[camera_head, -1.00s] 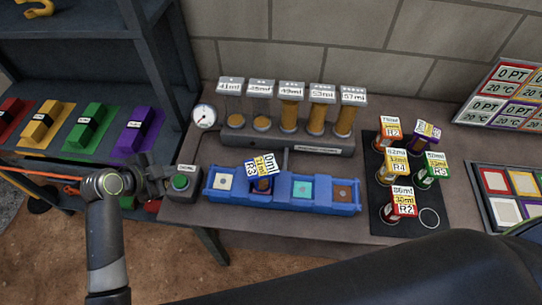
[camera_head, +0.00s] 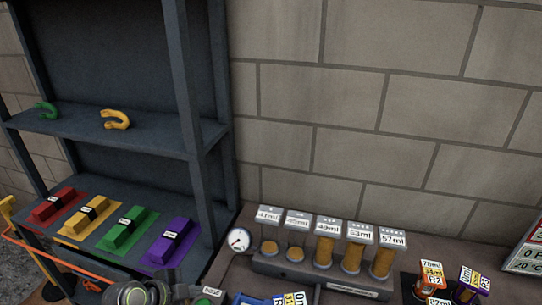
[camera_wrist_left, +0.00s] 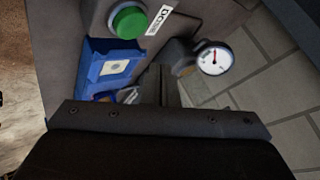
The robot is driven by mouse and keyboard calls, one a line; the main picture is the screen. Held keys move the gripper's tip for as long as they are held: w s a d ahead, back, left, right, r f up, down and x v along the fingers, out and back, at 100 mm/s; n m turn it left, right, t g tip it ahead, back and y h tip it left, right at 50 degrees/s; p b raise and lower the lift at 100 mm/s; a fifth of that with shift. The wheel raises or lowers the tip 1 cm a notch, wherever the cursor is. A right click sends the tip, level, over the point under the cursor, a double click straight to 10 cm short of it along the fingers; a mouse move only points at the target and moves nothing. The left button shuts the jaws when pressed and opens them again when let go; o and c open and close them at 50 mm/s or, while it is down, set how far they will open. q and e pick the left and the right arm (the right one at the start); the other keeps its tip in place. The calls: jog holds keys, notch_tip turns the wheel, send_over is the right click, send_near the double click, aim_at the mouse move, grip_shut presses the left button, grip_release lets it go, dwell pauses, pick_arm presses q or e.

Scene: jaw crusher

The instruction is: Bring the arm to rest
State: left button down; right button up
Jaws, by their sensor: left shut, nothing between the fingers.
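My left arm shows at the bottom edge of the head view, with its dark left gripper (camera_head: 186,288) beside the green button (camera_head: 206,302), partly cut off by the frame. In the left wrist view the gripper fingers (camera_wrist_left: 166,82) are shut together with nothing between them. They point towards the bench, near the blue tray (camera_wrist_left: 112,62) and the gauge (camera_wrist_left: 215,57). The green button (camera_wrist_left: 128,21) is seen at the top. My right gripper is not in view.
A dark shelf rack at the left holds red, yellow, green (camera_head: 130,232) and purple (camera_head: 168,243) blocks, with a green hook (camera_head: 46,110) and a yellow hook (camera_head: 116,119) above. Several amber cylinders (camera_head: 326,251) stand on the bench. Labelled jars (camera_head: 431,287) stand at the right.

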pick_arm(q)
jog(key=s+a+n+g+y, duration=0.1)
jog(key=s+a+n+y, duration=0.2)
jog(key=s+a+n, duration=0.5)
jog(key=s+a+f+n+g+y, duration=0.1)
jog(key=s+n+y, duration=0.25)
jog(key=s, duration=0.75)
jog(key=s+a+n+g+y, duration=0.1)
jog(key=s+a+n+y, duration=0.1)
jog(key=s+a+n, duration=0.6)
notch_tip(320, 180, down, 30)
jog(key=s+d+r+m+g+b, duration=0.1)
jog(key=b, duration=0.4)
jog(key=s+d+f+b, duration=0.1)
jog(key=s+f+b, duration=0.1)
jog(key=s+f, duration=0.5)
jog(key=s+f+g+h+b, duration=0.1)
jog(key=s+f+b, duration=0.1)
jog(key=s+f, duration=0.6)
notch_tip(320, 180, down, 6)
jog(key=shift+s+d+r, duration=0.1)
jog(key=shift+s+d, duration=0.15)
jog(key=shift+d, duration=0.1)
